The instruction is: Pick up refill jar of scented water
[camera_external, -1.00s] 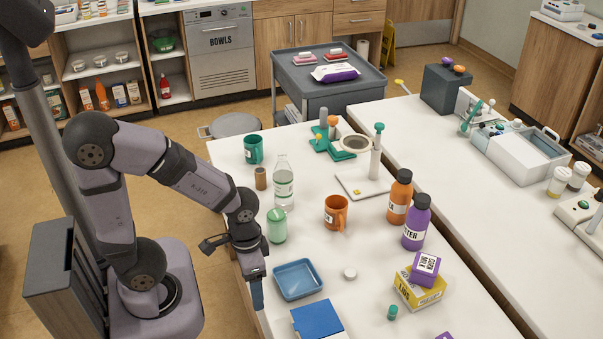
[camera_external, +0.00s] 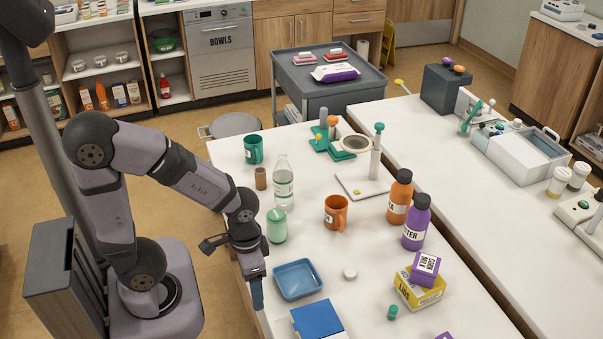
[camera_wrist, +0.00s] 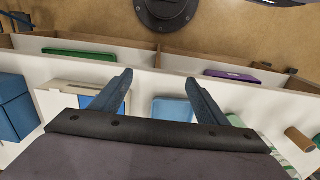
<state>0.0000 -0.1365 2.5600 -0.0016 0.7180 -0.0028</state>
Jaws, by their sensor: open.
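The pale green jar (camera_external: 277,226) with a label stands upright near the left edge of the white table; it seems to be the refill jar, but its label is too small to read. A clear bottle with a white and green label (camera_external: 283,190) stands just behind it. My gripper (camera_external: 257,294) hangs pointing down at the table's left edge, in front of the jar and apart from it. In the wrist view my gripper (camera_wrist: 159,76) has its two fingers spread wide with nothing between the tips. Green shapes at that view's lower right are partly hidden.
A blue tray (camera_external: 298,292) and a blue box (camera_external: 318,321) lie right of my gripper. An orange mug (camera_external: 336,212), a brown cylinder (camera_external: 261,178) and a green mug (camera_external: 253,149) stand around the jar and bottle.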

